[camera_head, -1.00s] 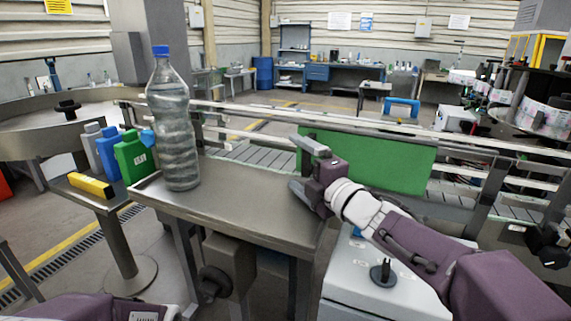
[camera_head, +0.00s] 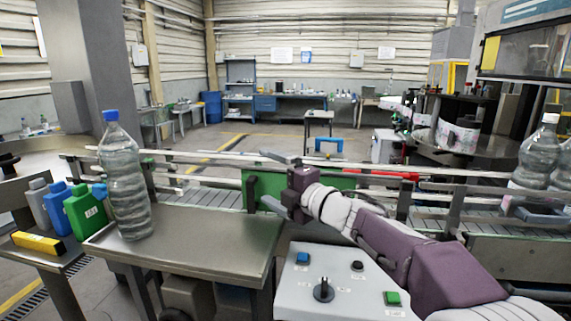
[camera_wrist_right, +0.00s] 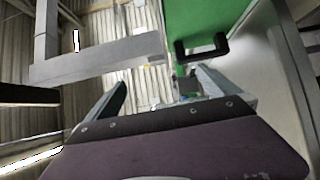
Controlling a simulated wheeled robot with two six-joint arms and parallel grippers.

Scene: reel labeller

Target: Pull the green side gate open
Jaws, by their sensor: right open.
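The green side gate (camera_head: 256,188) is a flat panel at the conveyor's near side in the head view, partly hidden behind my right gripper. In the right wrist view the gate (camera_wrist_right: 205,14) shows at the top, with a black handle (camera_wrist_right: 201,46) on it. My right gripper (camera_head: 268,180) is open and empty in front of the gate, its fingers pointing left in the head view. In the wrist view the handle is just above the right finger of the gripper (camera_wrist_right: 165,88); I cannot tell whether they touch. My left gripper is not in view.
A large blue-capped bottle (camera_head: 125,185) stands on the steel table (camera_head: 205,240). Small coloured bottles (camera_head: 82,213) and a yellow block (camera_head: 38,244) are at the left. A control box (camera_head: 345,285) with knob and buttons lies below my right arm. Rails (camera_head: 440,185) run along the conveyor.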

